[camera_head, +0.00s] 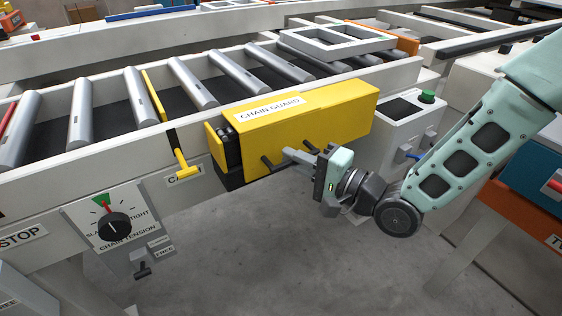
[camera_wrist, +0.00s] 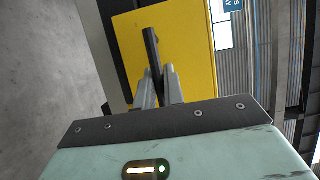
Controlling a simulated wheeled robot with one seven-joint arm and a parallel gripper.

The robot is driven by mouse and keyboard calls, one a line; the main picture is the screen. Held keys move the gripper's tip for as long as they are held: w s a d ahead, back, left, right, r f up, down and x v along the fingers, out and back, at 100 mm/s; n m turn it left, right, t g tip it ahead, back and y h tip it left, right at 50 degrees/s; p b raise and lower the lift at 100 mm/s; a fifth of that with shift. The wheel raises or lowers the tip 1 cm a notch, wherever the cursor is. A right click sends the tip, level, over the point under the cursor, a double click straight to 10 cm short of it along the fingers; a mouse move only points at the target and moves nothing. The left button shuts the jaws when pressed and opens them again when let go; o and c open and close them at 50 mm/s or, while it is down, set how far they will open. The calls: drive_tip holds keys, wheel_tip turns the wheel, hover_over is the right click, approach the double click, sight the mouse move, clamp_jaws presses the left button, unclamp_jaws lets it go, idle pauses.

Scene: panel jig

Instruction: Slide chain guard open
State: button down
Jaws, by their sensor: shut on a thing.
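The yellow chain guard (camera_head: 330,114), labelled CHAIN GUARD, sits on the front side of the roller conveyor. At its left end a strip of the dark chain (camera_head: 229,148) shows beside a yellow end piece. Dark handle posts stick out of the guard's front face. In the wrist view the dark handle (camera_wrist: 151,52) stands between the two grey fingers (camera_wrist: 158,88), with the yellow guard face (camera_wrist: 188,50) behind. The fingers hide part of the handle.
A yellow T-handle (camera_head: 182,168) hangs left of the guard by the CLAMP label. A chain tension knob (camera_head: 114,226) is further left. A grey box with a green button (camera_head: 427,96) stands right of the guard. Open floor lies below.

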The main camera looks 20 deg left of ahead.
drive_tip(key=w+d+p, duration=0.1)
drive_tip(key=w+d, duration=0.3)
drive_tip(key=w, duration=0.1)
drive_tip(key=w+d+p, duration=0.2)
drive_tip(key=w+d, duration=0.2)
drive_tip(key=w+d+p, duration=0.1)
drive_tip(key=w+d, duration=0.3)
drive_tip(key=w, duration=0.1)
drive_tip(key=shift+w+d, duration=0.3)
drive_tip(key=c, duration=1.5)
unclamp_jaws()
drive_tip(key=shift+w, duration=0.1)
drive_tip(key=shift+p, duration=0.3)
drive_tip(key=p+v, duration=0.1)
drive_tip(key=v, duration=1.1)
drive_tip(key=shift+p, duration=0.3)
